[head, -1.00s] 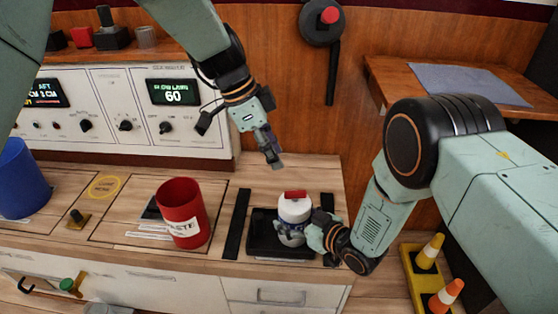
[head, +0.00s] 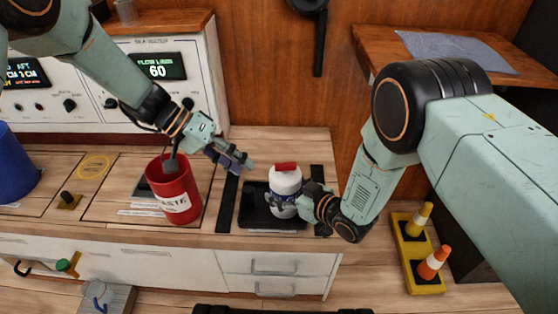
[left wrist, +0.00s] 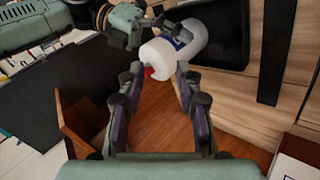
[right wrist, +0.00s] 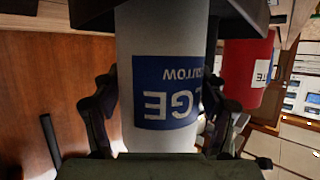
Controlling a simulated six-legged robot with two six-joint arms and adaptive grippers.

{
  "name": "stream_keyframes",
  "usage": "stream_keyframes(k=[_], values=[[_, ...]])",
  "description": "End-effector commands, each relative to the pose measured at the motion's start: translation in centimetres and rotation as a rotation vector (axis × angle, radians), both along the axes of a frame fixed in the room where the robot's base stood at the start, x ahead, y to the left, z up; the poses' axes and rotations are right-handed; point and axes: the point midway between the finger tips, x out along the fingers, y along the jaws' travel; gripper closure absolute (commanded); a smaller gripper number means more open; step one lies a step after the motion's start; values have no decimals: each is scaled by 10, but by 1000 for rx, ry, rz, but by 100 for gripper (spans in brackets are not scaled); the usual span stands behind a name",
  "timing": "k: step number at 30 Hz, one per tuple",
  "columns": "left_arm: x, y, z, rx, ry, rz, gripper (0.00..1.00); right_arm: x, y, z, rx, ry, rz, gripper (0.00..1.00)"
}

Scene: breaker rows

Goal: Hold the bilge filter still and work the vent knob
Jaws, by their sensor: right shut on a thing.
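The bilge filter (head: 285,183) is a white canister with a blue label, upright on a black tray (head: 252,212). The red vent knob (head: 286,166) is on its top. My right gripper (head: 287,209) is shut on the filter's side; the right wrist view shows its fingers on both sides of the white, blue-labelled body (right wrist: 165,90). My left gripper (head: 248,165) is open and empty, left of the knob and apart from it. In the left wrist view the knob (left wrist: 149,73) shows beyond the open fingers, partly hidden by the filter's white top (left wrist: 160,58).
A red waste bin (head: 180,195) stands just left of the tray, close below my left arm. A blue bin (head: 15,165) is at the far left. Dark strips flank the tray. The control panel (head: 90,100) is behind. Cones (head: 432,262) stand at lower right.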

Motion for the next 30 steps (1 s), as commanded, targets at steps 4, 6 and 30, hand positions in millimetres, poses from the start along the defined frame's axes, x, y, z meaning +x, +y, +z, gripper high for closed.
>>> stream_keyframes(k=[4,6,30], values=[[-1,9,-6,-76,234,242,65,1,0,2,2,-5,0,86],[-1,12,-7,-110,343,346,65,1,0,2,2,-5,0,86],[14,17,19,-340,1491,1120,65,1,0,2,2,-5,0,86]])
